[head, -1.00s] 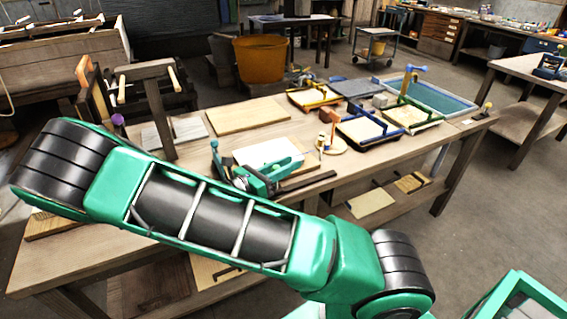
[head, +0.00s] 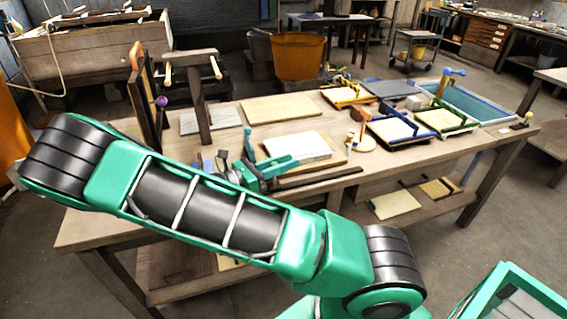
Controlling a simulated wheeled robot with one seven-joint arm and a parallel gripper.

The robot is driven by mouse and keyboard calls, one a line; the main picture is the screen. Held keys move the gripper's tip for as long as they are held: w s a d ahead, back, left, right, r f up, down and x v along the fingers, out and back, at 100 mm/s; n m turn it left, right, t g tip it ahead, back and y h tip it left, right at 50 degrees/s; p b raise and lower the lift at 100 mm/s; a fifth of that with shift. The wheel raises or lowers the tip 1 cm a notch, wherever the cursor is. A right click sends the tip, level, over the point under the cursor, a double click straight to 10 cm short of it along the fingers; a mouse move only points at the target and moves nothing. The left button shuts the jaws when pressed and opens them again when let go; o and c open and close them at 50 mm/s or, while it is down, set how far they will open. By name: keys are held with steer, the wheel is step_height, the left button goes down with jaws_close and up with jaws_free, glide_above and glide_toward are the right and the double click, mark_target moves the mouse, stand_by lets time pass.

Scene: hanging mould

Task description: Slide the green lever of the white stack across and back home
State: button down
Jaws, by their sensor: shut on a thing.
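The white stack (head: 302,147) lies on a pale board on the workbench, near the middle of the head view. An upright greenish piece (head: 248,147), which looks like the green lever, stands by its left side. My gripper (head: 265,172) is low at the stack's near left side, partly hidden behind my arm. Its green parts blend with the lever, so the contact point is hard to make out. The jaws are shut on what seems to be the lever. A dark bar (head: 318,178) runs along the stack's near side.
Coloured frames, including a blue one (head: 400,130), and a teal tray (head: 475,103) fill the bench's right half. A wooden post with a crossbar (head: 199,105) stands at the left. A bare board (head: 282,107) lies behind the stack. An orange bucket (head: 299,56) stands beyond.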

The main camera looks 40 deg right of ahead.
steer(key=c, duration=1.5)
jaws_free()
steer(key=shift+w+a+f+t, duration=0.1)
steer(key=shift+w+a+t, duration=0.2)
steer(key=shift+w, duration=0.05)
steer(key=shift+o, duration=0.2)
steer(key=shift+s+d, duration=0.1)
steer(key=shift+w+a, duration=0.2)
steer(key=shift+a, duration=1.7)
steer(key=shift+w+a, duration=0.15)
steer(key=shift+a, duration=1.75)
